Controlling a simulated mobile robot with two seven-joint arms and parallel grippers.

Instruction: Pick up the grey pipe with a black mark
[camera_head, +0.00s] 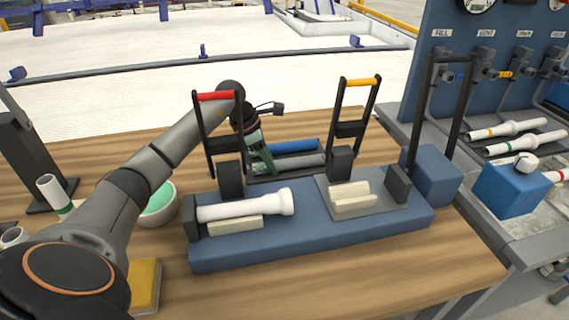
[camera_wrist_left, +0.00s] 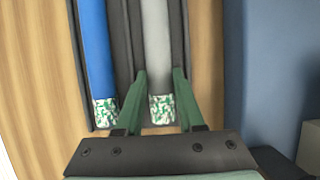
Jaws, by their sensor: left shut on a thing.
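The grey pipe (camera_head: 296,166) lies in a dark rack behind the blue fixture, beside a blue pipe (camera_head: 293,146). In the left wrist view the grey pipe (camera_wrist_left: 157,40) runs away from me in its slot and has a green-and-white speckled near end. No black mark can be made out on it. My left gripper (camera_head: 268,172) is at the pipe's left end, and its green fingers (camera_wrist_left: 161,95) stand on both sides of the pipe, shut on it. The pipe still lies in the rack. My right gripper is not in view.
A blue fixture (camera_head: 300,239) with a white pipe (camera_head: 245,204) stands in front of the rack. Upright frames with red (camera_head: 216,96) and yellow (camera_head: 361,82) tops flank the gripper. A bowl (camera_head: 159,203) sits left. A grey bench (camera_head: 525,225) with more pipes stands right.

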